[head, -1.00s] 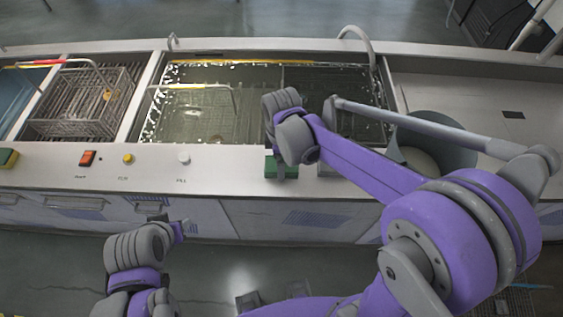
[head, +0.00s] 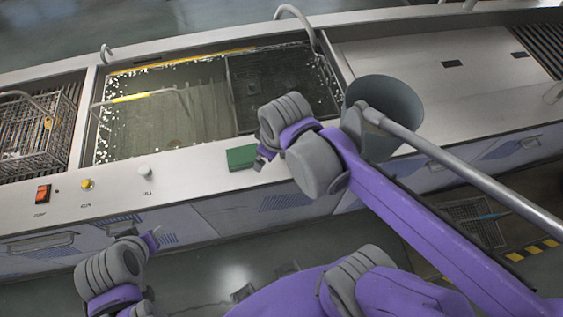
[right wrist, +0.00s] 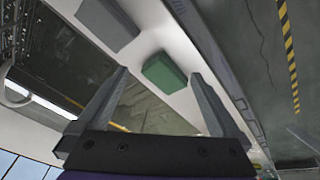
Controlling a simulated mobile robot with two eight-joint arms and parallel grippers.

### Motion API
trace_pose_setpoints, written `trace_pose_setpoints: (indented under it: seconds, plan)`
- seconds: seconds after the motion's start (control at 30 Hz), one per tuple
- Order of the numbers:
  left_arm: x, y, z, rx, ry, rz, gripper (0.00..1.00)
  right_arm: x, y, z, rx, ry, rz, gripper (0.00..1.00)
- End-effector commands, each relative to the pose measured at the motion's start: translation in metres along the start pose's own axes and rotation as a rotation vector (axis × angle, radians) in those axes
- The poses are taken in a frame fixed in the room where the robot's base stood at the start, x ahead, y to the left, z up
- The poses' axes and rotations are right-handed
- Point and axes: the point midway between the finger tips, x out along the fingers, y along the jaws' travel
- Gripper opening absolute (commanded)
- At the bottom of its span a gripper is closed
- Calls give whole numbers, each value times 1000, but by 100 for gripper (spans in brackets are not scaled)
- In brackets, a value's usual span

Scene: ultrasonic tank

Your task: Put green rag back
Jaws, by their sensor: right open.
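The green rag (head: 241,157) looks like a flat green block lying on the pale front ledge of the tank. It also shows in the right wrist view (right wrist: 164,72). My right gripper (head: 264,158) is just right of it in the head view. In the right wrist view the gripper (right wrist: 158,77) is open and empty, with the rag framed beyond and between its fingertips, apart from them. My left gripper (head: 152,240) hangs in front of the counter, away from the rag; its jaw state is unclear.
The water-filled tank (head: 150,120) is behind, with a wire basket (head: 40,125) at left. A grey bucket (head: 385,100) stands right of the tank. The ledge holds an orange switch (head: 43,194) and knobs.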

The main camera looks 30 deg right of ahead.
Motion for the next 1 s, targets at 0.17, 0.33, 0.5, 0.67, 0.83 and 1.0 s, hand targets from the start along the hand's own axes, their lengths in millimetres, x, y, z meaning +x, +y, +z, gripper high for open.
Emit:
trace_pose_setpoints:
  seconds: [0.17, 0.33, 0.5, 0.67, 0.83, 1.0]
  plan:
    - [0, 0, 0, 0, 0, 0, 50, 10, -5, 42, 341, 124, 55, 100]
    - [0, 0, 0, 0, 0, 0, 50, 15, -7, 56, 482, 180, 66, 100]
    - [0, 0, 0, 0, 0, 0, 50, 15, -7, 56, 497, 186, 67, 100]
    - [0, 0, 0, 0, 0, 0, 50, 15, -7, 56, 495, 184, 66, 100]
    - [0, 0, 0, 0, 0, 0, 50, 15, -7, 56, 495, 184, 66, 100]
    - [0, 0, 0, 0, 0, 0, 50, 15, -7, 56, 495, 184, 66, 100]
